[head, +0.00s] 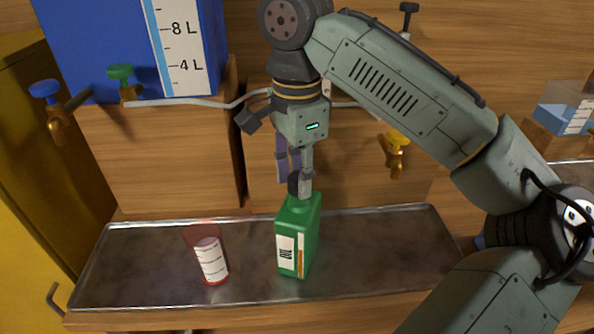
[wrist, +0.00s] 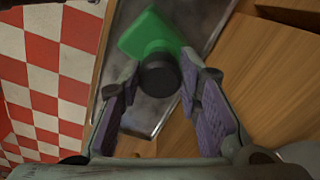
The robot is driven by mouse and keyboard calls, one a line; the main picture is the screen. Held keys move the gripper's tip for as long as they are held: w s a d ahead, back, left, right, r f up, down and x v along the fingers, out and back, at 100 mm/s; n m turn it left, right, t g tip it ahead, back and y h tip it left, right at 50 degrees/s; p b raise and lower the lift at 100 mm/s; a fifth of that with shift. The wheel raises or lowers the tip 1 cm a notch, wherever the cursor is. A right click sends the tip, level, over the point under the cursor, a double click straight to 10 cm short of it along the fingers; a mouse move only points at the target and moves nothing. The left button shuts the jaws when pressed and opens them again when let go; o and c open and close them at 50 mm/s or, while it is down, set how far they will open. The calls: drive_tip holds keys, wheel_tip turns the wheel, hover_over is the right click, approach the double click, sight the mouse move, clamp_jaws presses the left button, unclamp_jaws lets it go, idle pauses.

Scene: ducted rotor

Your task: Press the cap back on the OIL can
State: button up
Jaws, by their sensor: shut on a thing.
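The green OIL can (head: 313,235) stands upright on the metal tray, its white label facing my head camera. In the wrist view the can (wrist: 148,32) lies beyond the fingertips. My gripper (head: 298,186) points down directly over the can's top and is shut on the black cap (head: 293,183). The cap (wrist: 159,76) shows between the two purple-padded fingers in the wrist view. The cap is right at the can's neck, which the fingers and cap hide. I cannot tell whether the cap is seated or just above it.
Behind are a blue tank (head: 100,45), a blue tap (head: 48,92), a green tap (head: 122,75) and a yellow tap (head: 396,140). The tray's right part is clear.

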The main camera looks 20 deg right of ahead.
idle(0.4)
drive_tip(key=o, duration=0.8)
drive_tip(key=shift+o, duration=0.5)
drive_tip(key=o, duration=0.4)
drive_tip(key=shift+r, duration=0.1)
wheel_tip(320, 180, up, 2)
drive_tip(key=p, duration=0.2)
drive_tip(key=shift+r+p, duration=0.25)
drive_tip(key=shift+p, duration=0.15)
drive_tip(key=shift+r, duration=2.15)
